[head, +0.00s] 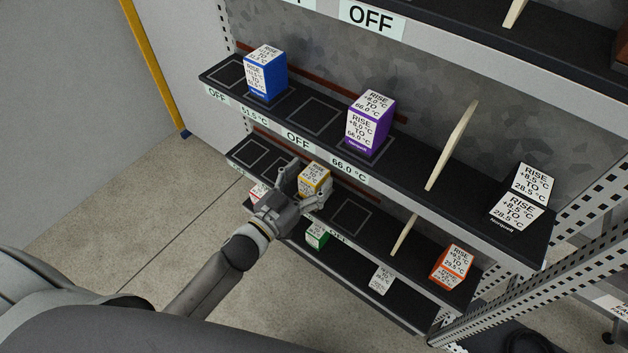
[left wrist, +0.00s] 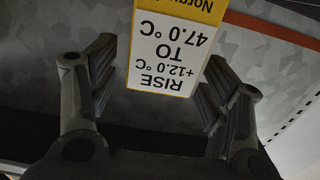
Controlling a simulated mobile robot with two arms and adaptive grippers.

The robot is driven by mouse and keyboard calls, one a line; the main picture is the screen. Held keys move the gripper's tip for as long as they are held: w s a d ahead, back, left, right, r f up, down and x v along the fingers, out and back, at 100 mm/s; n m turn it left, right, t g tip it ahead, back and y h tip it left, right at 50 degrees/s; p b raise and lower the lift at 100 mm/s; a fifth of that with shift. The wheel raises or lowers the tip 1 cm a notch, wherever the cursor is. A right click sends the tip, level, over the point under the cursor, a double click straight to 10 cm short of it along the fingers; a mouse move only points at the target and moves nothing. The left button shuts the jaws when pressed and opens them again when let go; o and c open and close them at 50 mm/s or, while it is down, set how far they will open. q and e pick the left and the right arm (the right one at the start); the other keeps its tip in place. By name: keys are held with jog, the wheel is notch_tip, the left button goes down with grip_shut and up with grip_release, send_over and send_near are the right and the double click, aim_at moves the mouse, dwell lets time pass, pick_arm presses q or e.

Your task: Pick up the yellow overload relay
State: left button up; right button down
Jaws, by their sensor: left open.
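The yellow overload relay (head: 314,180) is a small box with a white label, standing on the middle shelf in the head view. In the left wrist view the relay (left wrist: 176,48) shows its label upside down, reading RISE +12.0 °C TO 47.0 °C. My left gripper (head: 300,188) is at the front of the relay, in front of the shelf. Its two fingers (left wrist: 158,100) are open, one on each side of the relay's label in the wrist view. I cannot tell whether either finger touches it. My right gripper is not in view.
A blue box (head: 266,75), a purple box (head: 369,125) and a black box (head: 520,198) stand on the shelf above. A red-labelled box (head: 257,192) is left of my gripper. Pale dividers (head: 452,145) split the shelves.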

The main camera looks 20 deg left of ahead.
pick_arm(q)
jog(key=shift+x, duration=1.05)
jog(key=shift+s, duration=0.1)
jog(key=c, duration=1.2)
jog(key=shift+c, duration=0.3)
jog(key=shift+r, duration=0.1)
